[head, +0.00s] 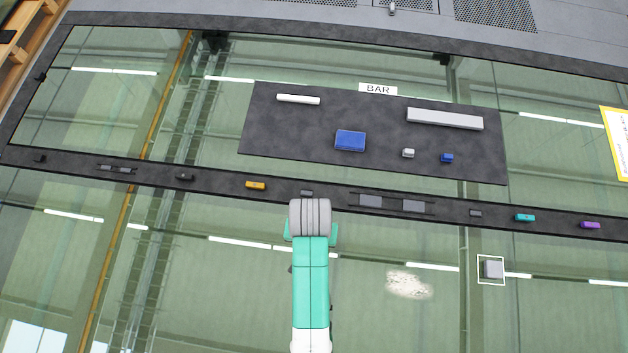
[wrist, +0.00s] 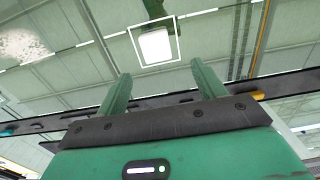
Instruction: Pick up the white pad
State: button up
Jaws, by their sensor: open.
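The white pad (wrist: 155,46) is a small bright block inside a thin white square outline on the glass, at the top middle of the wrist view. A dark shape adjoins its upper edge. In the head view I cannot make this pad out; my arm covers that part of the pane. My gripper (wrist: 163,79) is open and empty, its two green fingers apart, with the pad beyond the tips and clear of them.
A grey pad (head: 493,268) sits in another white outline at right. A white smear (head: 409,285) marks the glass. The dark crossbar (head: 225,184) carries small orange, teal, purple and dark pieces. Beyond it, a dark panel (head: 270,135) holds white, grey and blue blocks.

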notch_tip(320, 180, down, 2)
jog(key=shift+s+f, duration=0.1)
jog(key=shift+s, duration=0.05)
jog(key=f, duration=0.5)
jog(key=shift+d, duration=0.25)
jog(key=shift+c, duration=0.4)
jog(key=c, duration=1)
